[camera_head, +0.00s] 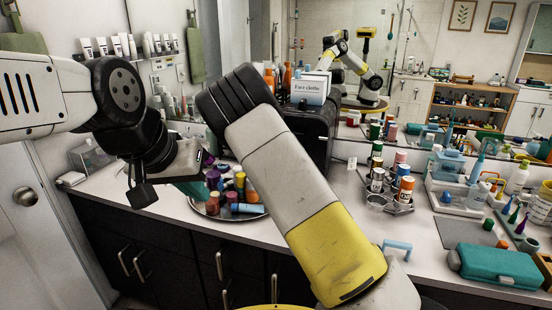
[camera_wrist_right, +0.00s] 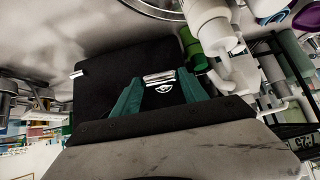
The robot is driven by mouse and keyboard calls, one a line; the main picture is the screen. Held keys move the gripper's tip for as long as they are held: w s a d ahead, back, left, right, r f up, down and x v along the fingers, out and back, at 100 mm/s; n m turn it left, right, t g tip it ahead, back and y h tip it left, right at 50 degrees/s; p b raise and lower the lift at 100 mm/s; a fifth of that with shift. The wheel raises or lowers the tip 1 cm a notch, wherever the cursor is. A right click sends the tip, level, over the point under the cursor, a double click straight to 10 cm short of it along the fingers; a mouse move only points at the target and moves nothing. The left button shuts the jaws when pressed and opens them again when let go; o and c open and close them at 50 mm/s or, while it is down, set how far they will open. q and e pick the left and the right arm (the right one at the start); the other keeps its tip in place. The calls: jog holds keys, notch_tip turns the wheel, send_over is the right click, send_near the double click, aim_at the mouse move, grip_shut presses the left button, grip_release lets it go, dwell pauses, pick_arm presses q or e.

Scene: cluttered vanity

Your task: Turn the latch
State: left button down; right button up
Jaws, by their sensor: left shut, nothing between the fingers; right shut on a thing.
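A black case (camera_head: 312,138) stands on the counter in the head view, partly behind my right arm. The right wrist view shows a black panel (camera_wrist_right: 105,80) close up, with a small silver latch (camera_wrist_right: 158,79) on it. The teal fingers of my right gripper (camera_wrist_right: 160,88) are closed in on this latch from both sides. My right gripper is hidden in the head view behind its arm link. My left gripper (camera_head: 193,186) is at the left over the counter, shut and empty, apart from the case. Whether the latch is turned cannot be told.
A white box of face cloths (camera_head: 309,88) sits on the case. A round tray (camera_head: 215,215) with several colourful bottles lies left of my right arm. More bottles and a teal case (camera_head: 495,263) crowd the right. The counter's front edge is near my arms.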

dwell(0.3)
jog(key=o, duration=1.4)
